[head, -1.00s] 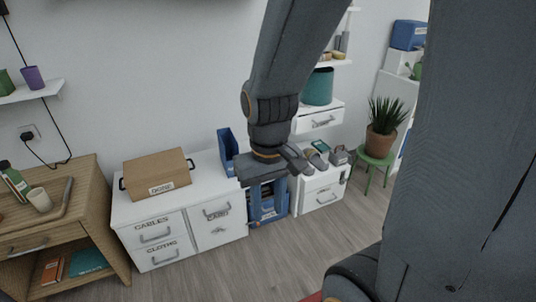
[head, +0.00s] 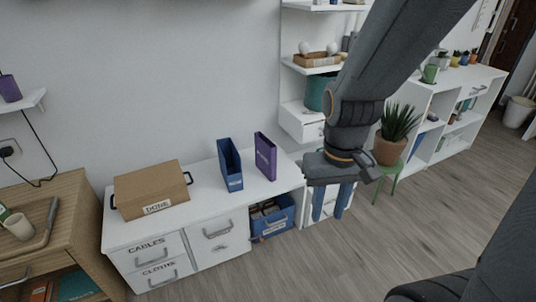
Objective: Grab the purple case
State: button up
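The purple case (head: 265,156) stands upright on the white desk (head: 205,185), near its right end. It is a slim purple holder with a label on its face. My gripper (head: 330,207) hangs in front and to the right of the case, past the desk's right end. Its two blue-grey fingers point down and stand apart, with nothing seen held between them. The case is in full view and apart from the gripper.
A blue file holder (head: 230,165) stands just left of the case. A cardboard box (head: 150,190) marked DONE sits further left. A blue bin (head: 272,217) is under the desk's right part. A potted plant (head: 394,135) stands beyond my gripper. The floor at right is clear.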

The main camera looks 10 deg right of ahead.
aim_at(266, 152)
jog(key=u, duration=0.05)
jog(key=i, duration=0.1)
jog(key=u, duration=0.05)
jog(key=k, duration=0.6)
jog(key=z, duration=0.7)
jog(key=i, duration=1.45)
jog(key=u, duration=0.7)
jog(key=i, duration=0.6)
jog(key=u, duration=0.5)
